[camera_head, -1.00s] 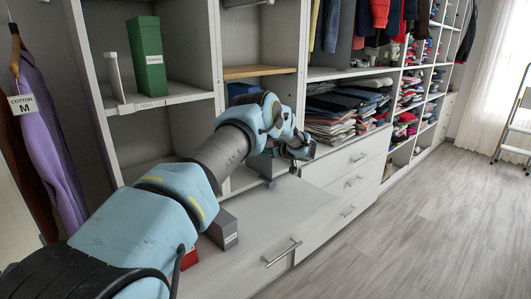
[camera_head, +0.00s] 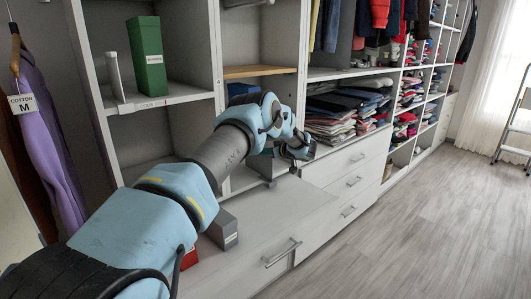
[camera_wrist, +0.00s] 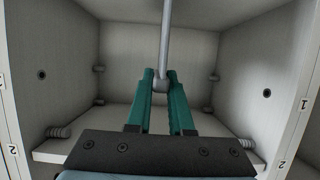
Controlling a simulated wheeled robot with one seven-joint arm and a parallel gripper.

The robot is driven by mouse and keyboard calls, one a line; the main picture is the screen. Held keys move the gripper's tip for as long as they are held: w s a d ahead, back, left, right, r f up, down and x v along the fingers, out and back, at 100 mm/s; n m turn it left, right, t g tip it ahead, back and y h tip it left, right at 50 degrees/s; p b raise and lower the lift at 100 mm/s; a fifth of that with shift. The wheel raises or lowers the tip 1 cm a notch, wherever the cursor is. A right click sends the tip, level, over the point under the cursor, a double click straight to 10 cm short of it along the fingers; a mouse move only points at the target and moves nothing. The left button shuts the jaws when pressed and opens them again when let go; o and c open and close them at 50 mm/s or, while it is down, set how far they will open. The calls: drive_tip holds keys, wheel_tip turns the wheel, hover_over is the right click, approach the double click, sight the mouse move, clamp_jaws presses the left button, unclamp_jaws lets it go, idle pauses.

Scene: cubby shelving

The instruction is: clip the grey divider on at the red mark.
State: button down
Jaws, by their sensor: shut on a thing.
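My gripper (camera_wrist: 161,78) shows in the wrist view as two teal fingers, shut on a thin grey upright piece, seen edge-on. I take this piece to be the grey divider (camera_wrist: 165,40); it runs from a small rounded lump between the fingertips up to the top of the picture. In the head view my gripper (camera_head: 298,148) is at the end of my arm, over the light drawer top in front of the cubbies. A grey panel with a small foot shows beneath it, partly hidden by my arm.
The wrist view faces an empty pale cubby (camera_wrist: 120,60) with pegs and holes in its side walls. A green box (camera_head: 148,55) and a white post (camera_head: 115,75) stand on the upper left shelf. A grey box (camera_head: 224,229) sits on the drawer top beside my arm. Folded clothes (camera_head: 340,108) lie further right.

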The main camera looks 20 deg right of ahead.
drive_tip(key=shift+w+a+b, duration=0.35)
drive_tip(key=shift+w+b, duration=0.1)
drive_tip(key=shift+w, duration=0.25)
drive_tip(key=shift+w+a+b, duration=0.35)
drive_tip(key=shift+w+b, duration=0.05)
drive_tip(key=shift+w, duration=0.35)
drive_tip(key=shift+w+a+b, duration=0.35)
drive_tip(key=shift+w+b, duration=0.1)
drive_tip(key=shift+w, duration=0.25)
idle(0.4)
drive_tip(key=c, duration=0.7)
unclamp_jaws()
drive_tip(key=shift+c, duration=0.2)
drive_tip(key=b+v, duration=0.2)
drive_tip(key=v, duration=0.9)
drive_tip(key=shift+w, duration=0.1)
